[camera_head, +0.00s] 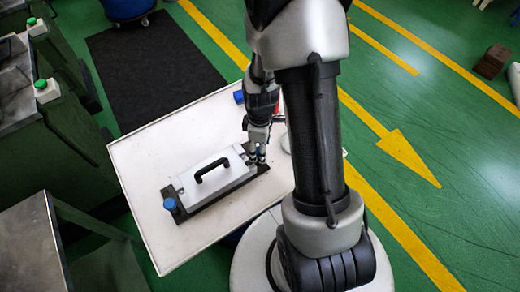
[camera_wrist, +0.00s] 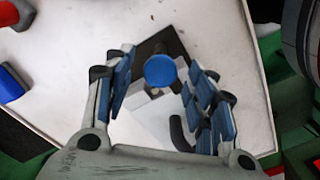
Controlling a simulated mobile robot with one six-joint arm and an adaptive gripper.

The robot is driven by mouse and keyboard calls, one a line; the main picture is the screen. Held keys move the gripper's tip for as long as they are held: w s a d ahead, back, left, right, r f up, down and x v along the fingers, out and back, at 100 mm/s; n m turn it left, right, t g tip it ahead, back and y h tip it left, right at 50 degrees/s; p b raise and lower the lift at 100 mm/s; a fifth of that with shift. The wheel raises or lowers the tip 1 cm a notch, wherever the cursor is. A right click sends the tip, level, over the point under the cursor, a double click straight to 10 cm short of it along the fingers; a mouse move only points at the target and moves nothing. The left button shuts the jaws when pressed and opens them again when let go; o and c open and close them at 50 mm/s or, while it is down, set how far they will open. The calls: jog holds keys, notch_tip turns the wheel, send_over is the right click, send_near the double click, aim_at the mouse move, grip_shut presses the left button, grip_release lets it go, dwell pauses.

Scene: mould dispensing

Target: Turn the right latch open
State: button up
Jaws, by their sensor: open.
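The mould is a white block (camera_head: 215,178) with a black handle, lying on a dark base plate (camera_head: 190,212) on the white table. A blue latch knob (camera_head: 171,204) is at its left end. The right latch is at the other end, mostly hidden by my gripper (camera_head: 256,155) in the head view. In the wrist view, a round blue knob (camera_wrist: 160,71) on a dark stem shows between the blue-padded fingers of my gripper (camera_wrist: 160,62). The fingers are spread, with a gap on both sides of the knob. Part of the black handle (camera_wrist: 181,133) shows below it.
The white table top (camera_head: 150,150) is mostly clear around the mould. A blue item (camera_head: 239,97) stands at its back edge. Grey-green machines (camera_head: 60,120) stand left of the table.

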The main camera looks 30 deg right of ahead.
jog(key=shift+f, duration=0.25)
jog(key=shift+c, duration=0.5)
jog(key=c, duration=1)
